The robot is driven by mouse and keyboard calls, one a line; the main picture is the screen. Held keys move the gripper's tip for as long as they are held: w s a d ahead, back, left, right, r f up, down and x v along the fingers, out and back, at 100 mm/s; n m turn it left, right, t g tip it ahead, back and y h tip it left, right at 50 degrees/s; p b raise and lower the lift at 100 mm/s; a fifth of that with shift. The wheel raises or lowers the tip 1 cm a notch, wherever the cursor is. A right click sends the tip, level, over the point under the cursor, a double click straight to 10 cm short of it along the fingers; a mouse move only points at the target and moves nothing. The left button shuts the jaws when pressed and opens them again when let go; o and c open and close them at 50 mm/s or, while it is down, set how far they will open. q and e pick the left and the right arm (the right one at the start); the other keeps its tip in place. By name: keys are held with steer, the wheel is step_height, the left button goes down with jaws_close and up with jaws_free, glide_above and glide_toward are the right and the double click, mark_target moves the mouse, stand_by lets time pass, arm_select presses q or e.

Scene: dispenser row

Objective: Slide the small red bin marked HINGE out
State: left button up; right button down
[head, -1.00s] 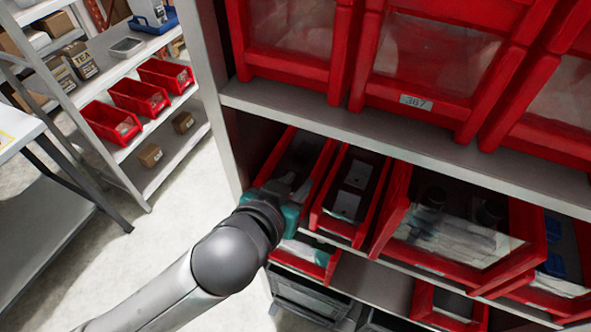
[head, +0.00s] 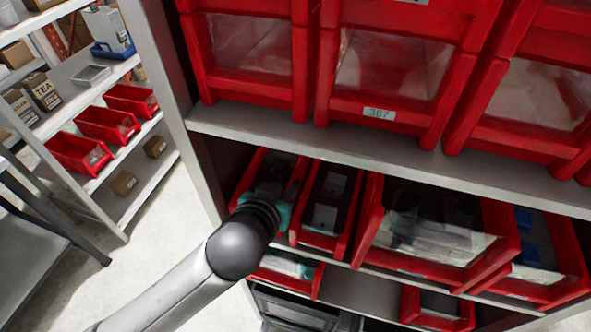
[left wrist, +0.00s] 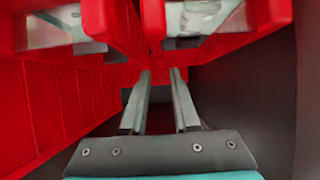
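No HINGE marking is legible in either view. In the head view, a narrow red bin (head: 254,170) stands at the left end of the middle shelf, partly hidden by my left gripper (head: 283,203). A second narrow red bin (head: 342,243) is just right of it. My left gripper is at the front of the leftmost bin; in the left wrist view its two fingers (left wrist: 160,75) are apart, with red bin surfaces (left wrist: 118,74) around and beyond their tips. Contact with a bin cannot be made out. My right gripper is out of view.
A wider red bin (head: 372,215) stands to the right on the same shelf. Large red bins, one labelled 367 (head: 379,114), fill the shelf above; its board (head: 300,140) overhangs the gripper area. The upright post (head: 170,100) is close on the left. Open floor (head: 150,240) lies left.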

mark_target(296, 172)
arm_select(q)
steer(key=shift+x, duration=4.3)
jaws_close()
